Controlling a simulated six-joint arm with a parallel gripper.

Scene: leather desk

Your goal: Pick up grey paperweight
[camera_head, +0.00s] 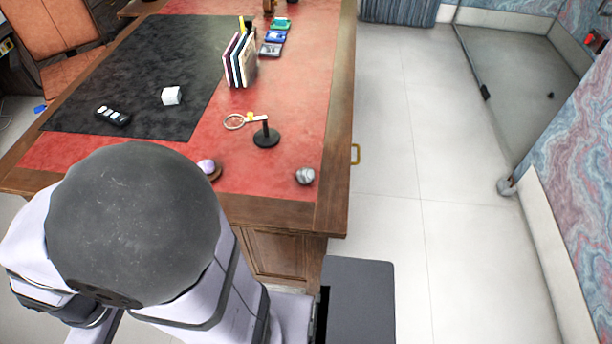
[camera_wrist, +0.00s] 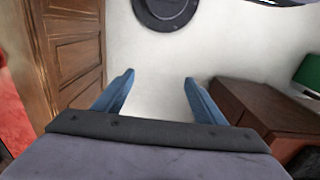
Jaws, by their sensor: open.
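The grey paperweight (camera_head: 305,176) is a small rounded lump on the red leather desk top, near the front right corner in the head view. My gripper (camera_wrist: 158,82) shows in the wrist view with its two blue fingers spread apart and nothing between them. The wrist view shows the floor and wooden furniture sides, not the paperweight. In the head view my arm fills the lower left, and my gripper cannot be made out there.
The desk (camera_head: 283,121) also holds a black stand (camera_head: 266,137), a magnifying glass (camera_head: 235,121), a purple-topped object (camera_head: 207,167), upright books (camera_head: 240,62), a white cube (camera_head: 171,95) and a black device (camera_head: 113,115). The leather around the paperweight is clear. Open floor (camera_head: 400,150) lies right.

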